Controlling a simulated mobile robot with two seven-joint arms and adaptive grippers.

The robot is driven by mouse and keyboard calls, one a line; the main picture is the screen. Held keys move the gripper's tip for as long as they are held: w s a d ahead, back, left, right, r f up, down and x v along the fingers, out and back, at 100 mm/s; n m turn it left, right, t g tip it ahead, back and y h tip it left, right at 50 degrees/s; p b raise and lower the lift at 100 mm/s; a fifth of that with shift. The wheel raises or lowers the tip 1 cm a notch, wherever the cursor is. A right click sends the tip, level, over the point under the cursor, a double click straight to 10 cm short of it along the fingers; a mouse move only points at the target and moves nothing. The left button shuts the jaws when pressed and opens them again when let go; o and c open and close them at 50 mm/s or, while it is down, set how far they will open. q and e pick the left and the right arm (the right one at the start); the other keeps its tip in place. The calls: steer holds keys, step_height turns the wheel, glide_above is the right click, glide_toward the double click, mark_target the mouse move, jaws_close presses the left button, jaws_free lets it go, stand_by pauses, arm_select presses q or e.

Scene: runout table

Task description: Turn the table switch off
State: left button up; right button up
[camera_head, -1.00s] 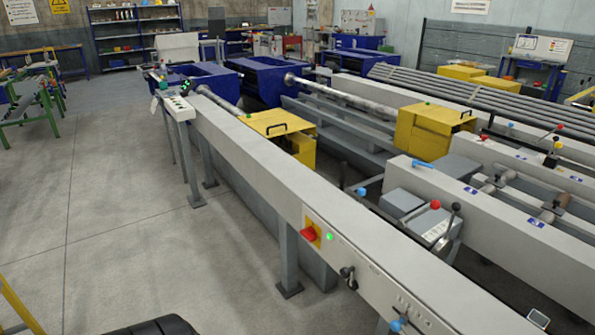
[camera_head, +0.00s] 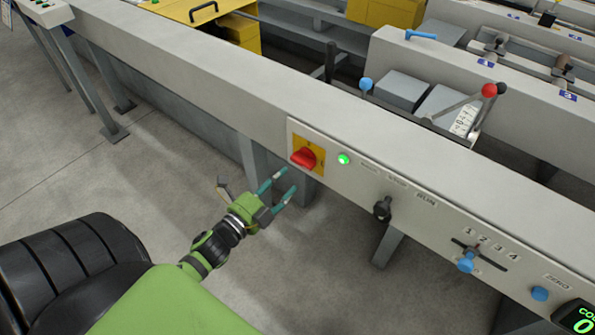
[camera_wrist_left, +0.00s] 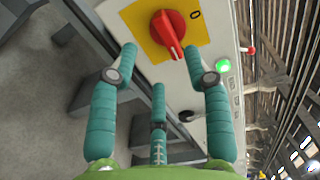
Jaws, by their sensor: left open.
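The table switch (camera_head: 303,157) is a red rotary knob on a yellow plate on the front face of the long grey table (camera_head: 250,85). A green lamp (camera_head: 343,159) glows just right of it. My left gripper (camera_head: 284,180) is open and empty, a little left of and below the knob. In the left wrist view the red knob (camera_wrist_left: 169,30) lies ahead, between and beyond the spread teal fingers (camera_wrist_left: 165,65), not touched by them. The yellow plate there carries a "0" mark, and the knob's handle points away from it. My right gripper is not in view.
Right of the switch on the same panel are a black selector knob (camera_head: 382,208), a blue-knobbed lever (camera_head: 465,262), a blue button (camera_head: 540,293) and a green display (camera_head: 582,318). Table legs (camera_head: 258,170) stand below. The floor left of the table is clear.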

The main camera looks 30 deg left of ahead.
mark_target(299, 165)
arm_select(q)
steer(key=w, duration=0.7)
steer(key=shift+d+r, duration=0.25)
steer(key=shift+d, duration=0.15)
jaws_close()
